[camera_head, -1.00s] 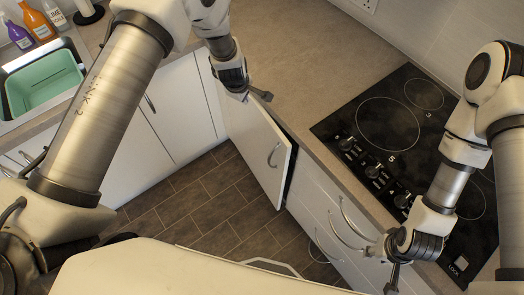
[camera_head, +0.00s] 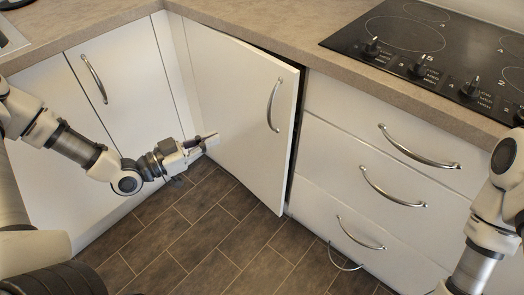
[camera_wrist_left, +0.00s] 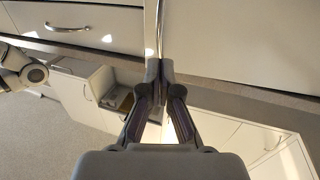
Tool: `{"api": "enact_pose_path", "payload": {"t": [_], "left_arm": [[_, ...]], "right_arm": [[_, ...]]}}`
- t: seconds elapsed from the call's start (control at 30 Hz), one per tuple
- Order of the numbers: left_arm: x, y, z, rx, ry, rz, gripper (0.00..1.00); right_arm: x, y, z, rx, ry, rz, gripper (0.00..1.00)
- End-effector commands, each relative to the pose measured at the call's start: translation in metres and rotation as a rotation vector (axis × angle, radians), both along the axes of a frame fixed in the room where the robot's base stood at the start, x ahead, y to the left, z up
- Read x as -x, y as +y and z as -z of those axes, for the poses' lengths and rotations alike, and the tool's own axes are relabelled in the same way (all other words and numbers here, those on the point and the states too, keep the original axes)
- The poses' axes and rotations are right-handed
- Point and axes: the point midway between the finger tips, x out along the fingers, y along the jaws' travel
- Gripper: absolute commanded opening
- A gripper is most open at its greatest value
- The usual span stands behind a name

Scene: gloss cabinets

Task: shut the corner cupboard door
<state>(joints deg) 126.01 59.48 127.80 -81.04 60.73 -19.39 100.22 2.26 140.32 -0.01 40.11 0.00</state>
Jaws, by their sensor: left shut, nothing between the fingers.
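The white corner cupboard door (camera_head: 237,112) stands slightly open in the head view. Its right edge, beside the curved metal handle (camera_head: 273,105), stands out from the drawer unit with a dark gap behind it. My left gripper (camera_head: 213,138) is shut and empty. Its tip is at the left part of the door, below handle height; I cannot tell whether it touches. In the left wrist view the closed fingertips (camera_wrist_left: 160,70) meet in front of pale panels, and which panel is the door is unclear. My right arm shows at the lower right, its gripper out of frame.
A drawer unit (camera_head: 335,155) with protruding curved handles stands right of the door. The worktop (camera_head: 320,70) with a black hob (camera_head: 440,50) overhangs the fronts. Another cupboard (camera_head: 125,90) is at the left. The tiled floor (camera_head: 230,240) below is clear.

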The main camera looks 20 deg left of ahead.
Motion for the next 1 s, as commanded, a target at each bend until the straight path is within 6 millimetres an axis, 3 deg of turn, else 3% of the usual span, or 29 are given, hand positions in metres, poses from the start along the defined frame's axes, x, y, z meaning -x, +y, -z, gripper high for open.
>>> {"api": "enact_pose_path", "payload": {"t": [0.03,0.27,0.8,1.0], "left_arm": [[-0.001,0.0,0.008,0.001,-0.005,-0.001,0.0],[-0.014,-0.01,0.007,-0.006,-0.004,0.005,0.0],[-0.098,-0.074,0.006,-0.007,-0.006,0.005,0.0],[-0.113,-0.084,0.004,-0.004,-0.004,0.001,0.0]], "right_arm": [[0.0,0.0,0.01,0.0,-0.001,0.0,0.4],[0.0,0.0,0.017,0.0,-0.001,0.001,0.4],[0.0,0.0,0.05,0.0,0.0,0.001,0.4],[0.0,0.0,0.053,0.0,0.0,0.001,0.4]]}}
